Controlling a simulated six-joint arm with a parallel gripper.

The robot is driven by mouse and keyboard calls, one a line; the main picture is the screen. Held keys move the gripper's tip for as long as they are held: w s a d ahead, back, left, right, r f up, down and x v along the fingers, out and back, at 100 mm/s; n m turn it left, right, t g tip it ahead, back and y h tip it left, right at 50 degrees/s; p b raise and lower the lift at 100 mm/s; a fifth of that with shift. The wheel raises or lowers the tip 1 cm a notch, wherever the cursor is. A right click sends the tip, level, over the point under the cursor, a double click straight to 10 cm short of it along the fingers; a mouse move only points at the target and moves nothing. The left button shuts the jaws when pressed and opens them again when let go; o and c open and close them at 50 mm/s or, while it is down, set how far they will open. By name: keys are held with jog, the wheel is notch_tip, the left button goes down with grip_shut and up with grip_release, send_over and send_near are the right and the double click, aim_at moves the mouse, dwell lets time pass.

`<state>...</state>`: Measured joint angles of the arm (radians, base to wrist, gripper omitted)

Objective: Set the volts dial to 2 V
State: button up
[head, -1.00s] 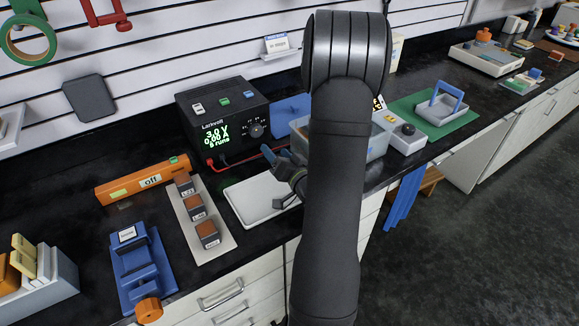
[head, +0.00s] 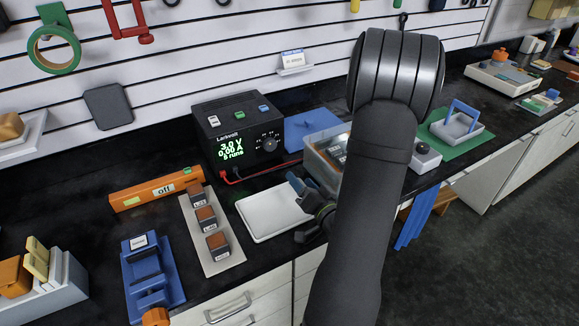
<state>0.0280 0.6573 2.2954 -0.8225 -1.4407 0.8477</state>
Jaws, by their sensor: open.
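The black Larkvolt power supply (head: 205,140) stands against the back wall. Its green display (head: 231,153) reads 3.0 V and 0.00 A, with a line about 5 runs below. The round dial (head: 270,144), ringed with small marks, is on the right of its front face; its pointer is too small to read. My gripper (head: 300,210) is open and empty, over the right side of the white tray, in front of and to the right of the dial, apart from it. My arm hides part of the bench behind it.
Red and black leads (head: 265,172) run from the supply's front toward the clear bin (head: 322,164). The white tray (head: 262,214) and a strip with three brown-topped blocks (head: 222,262) lie in front.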

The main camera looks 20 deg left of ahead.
aim_at(271, 146)
jog(key=m, duration=0.8)
jog(key=shift+m, duration=0.4)
jog(key=m, duration=0.3)
jog(key=shift+a+m, duration=0.1)
jog(key=shift+m, duration=0.2)
jog(key=m, duration=0.4)
jog(key=shift+f, duration=0.1)
jog(key=x, duration=1.7)
jog(key=shift+w+a+f, duration=0.1)
jog(key=shift+w+a, duration=0.05)
jog(key=shift+c, duration=0.2)
jog(key=c, duration=0.9)
